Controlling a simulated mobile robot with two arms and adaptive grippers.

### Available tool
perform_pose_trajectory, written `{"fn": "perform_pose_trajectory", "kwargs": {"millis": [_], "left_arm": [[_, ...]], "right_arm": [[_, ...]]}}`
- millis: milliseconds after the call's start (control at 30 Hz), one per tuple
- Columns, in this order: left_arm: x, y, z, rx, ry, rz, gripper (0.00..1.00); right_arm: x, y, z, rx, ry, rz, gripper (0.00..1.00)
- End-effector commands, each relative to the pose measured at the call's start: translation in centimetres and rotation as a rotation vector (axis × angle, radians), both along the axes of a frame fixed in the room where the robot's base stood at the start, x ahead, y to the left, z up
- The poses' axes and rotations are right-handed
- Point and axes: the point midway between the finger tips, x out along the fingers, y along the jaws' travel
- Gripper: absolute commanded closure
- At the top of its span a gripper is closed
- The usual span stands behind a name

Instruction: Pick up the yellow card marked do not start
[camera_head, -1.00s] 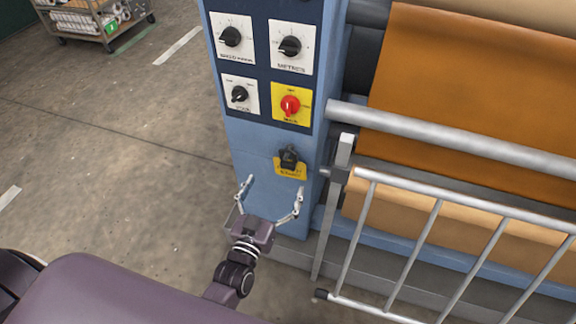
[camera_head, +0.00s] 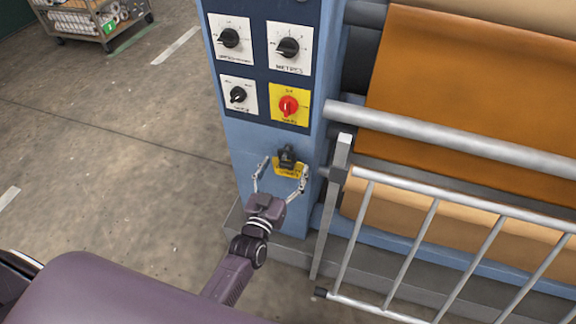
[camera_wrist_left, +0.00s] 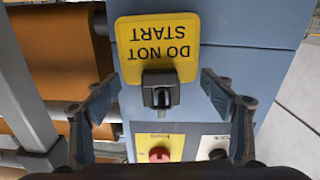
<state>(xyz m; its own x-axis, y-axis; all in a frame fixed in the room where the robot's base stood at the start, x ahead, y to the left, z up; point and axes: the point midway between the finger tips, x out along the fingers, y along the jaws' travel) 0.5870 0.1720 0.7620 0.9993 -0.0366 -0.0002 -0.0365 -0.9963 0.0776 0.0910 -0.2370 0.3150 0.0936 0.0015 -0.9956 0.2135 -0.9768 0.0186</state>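The yellow card (camera_head: 290,171) is on the blue front of the machine's control column, behind a black holder or clip (camera_head: 287,156). In the left wrist view the card (camera_wrist_left: 158,42) reads DO NOT START upside down, and the black holder (camera_wrist_left: 161,91) overlaps its edge. My left gripper (camera_head: 279,170) is open, with one finger on each side of the card. In the left wrist view its fingers (camera_wrist_left: 160,90) stand apart, with the holder between them and neither finger visibly touching the card. My right gripper is not in view.
Above the card is a panel with black knobs and a red switch (camera_head: 289,105) on a yellow plate. A metal guard rail (camera_head: 432,205) and a large orange roll (camera_head: 470,100) lie to the right. Open floor (camera_head: 110,160) is at the left.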

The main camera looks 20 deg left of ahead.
Motion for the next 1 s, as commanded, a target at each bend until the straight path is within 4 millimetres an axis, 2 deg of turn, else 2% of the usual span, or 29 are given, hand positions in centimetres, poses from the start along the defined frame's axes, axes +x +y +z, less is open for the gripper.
{"fn": "perform_pose_trajectory", "kwargs": {"millis": [67, 533, 833, 1000], "left_arm": [[0.0, 0.0, 0.0, 0.0, 0.0, 0.0, 0.36], [0.0, 0.0, 0.0, 0.0, 0.0, 0.0, 0.86], [0.0, 0.0, 0.2, 0.0, -0.001, 0.0, 0.87], [0.0, 0.0, 1.3, -0.001, -0.002, 0.001, 0.87]], "right_arm": [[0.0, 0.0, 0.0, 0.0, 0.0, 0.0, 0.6], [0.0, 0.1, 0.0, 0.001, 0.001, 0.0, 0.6], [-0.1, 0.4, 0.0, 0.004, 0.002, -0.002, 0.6], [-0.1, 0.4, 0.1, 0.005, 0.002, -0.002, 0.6]]}}
